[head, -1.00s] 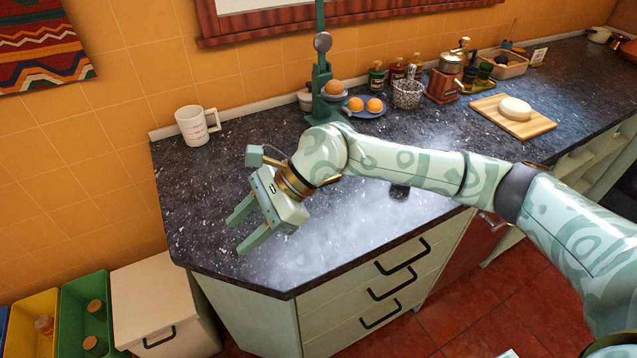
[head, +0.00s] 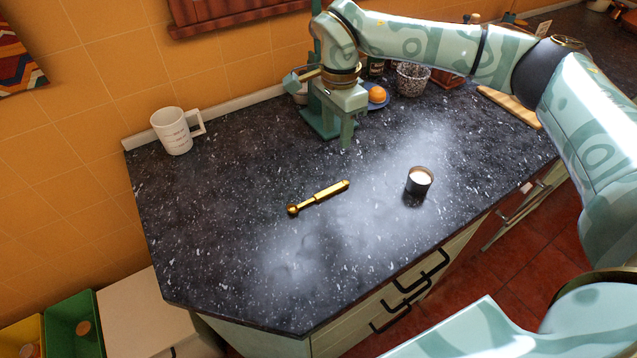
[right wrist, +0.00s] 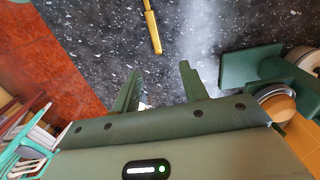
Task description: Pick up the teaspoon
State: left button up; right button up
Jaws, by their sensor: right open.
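A gold utensil (head: 318,198), the only spoon-like thing I see, lies alone on the dark speckled countertop (head: 230,225). It has a thick handle towards the right and a small rounded end at the left. Part of it shows at the top of the right wrist view (right wrist: 152,30). My right gripper (head: 343,140) is open and empty, behind and above the utensil, pointing down beside the green juicer stand. In the right wrist view its two fingers (right wrist: 160,85) are apart, with the utensil beyond them. My left gripper is not in view.
A black cup with white contents (head: 419,181) stands right of the utensil. A white mug (head: 173,135) stands at the back left. The green press stand (head: 318,122) is close to my right gripper. The counter's front left is clear.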

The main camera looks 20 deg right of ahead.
jog(key=b, duration=0.2)
send_over(335, 187)
jog(key=f, duration=0.6)
jog(key=w+f, duration=0.1)
jog(key=f, duration=0.2)
jog(key=shift+f, duration=0.3)
jog(key=f, duration=0.2)
jog(key=s+f, duration=0.1)
jog(key=f, duration=0.2)
jog(key=shift+f, duration=0.5)
jog(key=shift+r, duration=0.1)
grip_shut()
